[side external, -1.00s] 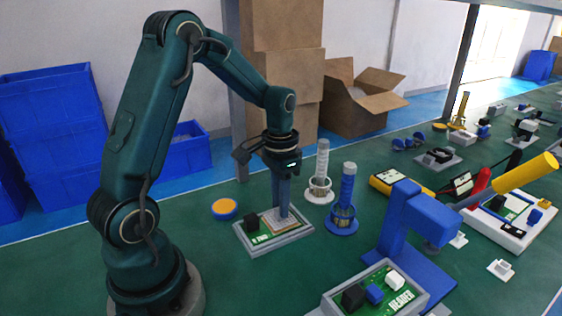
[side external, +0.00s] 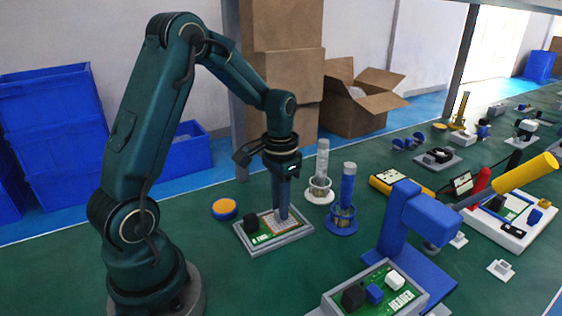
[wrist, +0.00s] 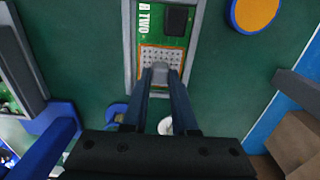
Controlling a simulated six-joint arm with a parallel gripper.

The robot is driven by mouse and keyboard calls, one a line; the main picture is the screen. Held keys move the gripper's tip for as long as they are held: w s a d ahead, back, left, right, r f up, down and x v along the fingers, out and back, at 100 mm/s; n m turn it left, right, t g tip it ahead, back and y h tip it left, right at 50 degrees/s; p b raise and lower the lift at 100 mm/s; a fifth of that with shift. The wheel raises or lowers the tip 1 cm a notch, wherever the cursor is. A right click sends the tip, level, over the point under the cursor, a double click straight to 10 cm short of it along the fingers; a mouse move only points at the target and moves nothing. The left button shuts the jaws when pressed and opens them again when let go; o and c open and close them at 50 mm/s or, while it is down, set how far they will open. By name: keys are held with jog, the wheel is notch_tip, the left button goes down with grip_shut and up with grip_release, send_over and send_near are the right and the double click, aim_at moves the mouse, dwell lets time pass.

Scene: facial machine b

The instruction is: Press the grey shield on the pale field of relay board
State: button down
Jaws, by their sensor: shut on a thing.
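The relay board (side external: 240,240) lies in a grey tray on the green bench, with a black block and white lettering at one end. It also shows in the wrist view (wrist: 131,45). The grey shield (wrist: 160,54), a flat piece with rows of small holes, lies over the board's orange-edged field, beside the dark block. My gripper (side external: 282,214) points straight down over the board's right part. In the wrist view its fingers (wrist: 161,73) are shut on a grey part at the shield's near edge. The pale field is mostly hidden under the shield.
An orange-topped blue disc (side external: 224,208) lies left of the board. A grey-white post (side external: 321,165) and a blue post (side external: 346,190) stand close on the right. A blue press-like stand (side external: 405,230) and the "HEADER" board (side external: 375,290) are in front right.

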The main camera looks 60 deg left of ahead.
jog(key=c, duration=0.6)
grip_release()
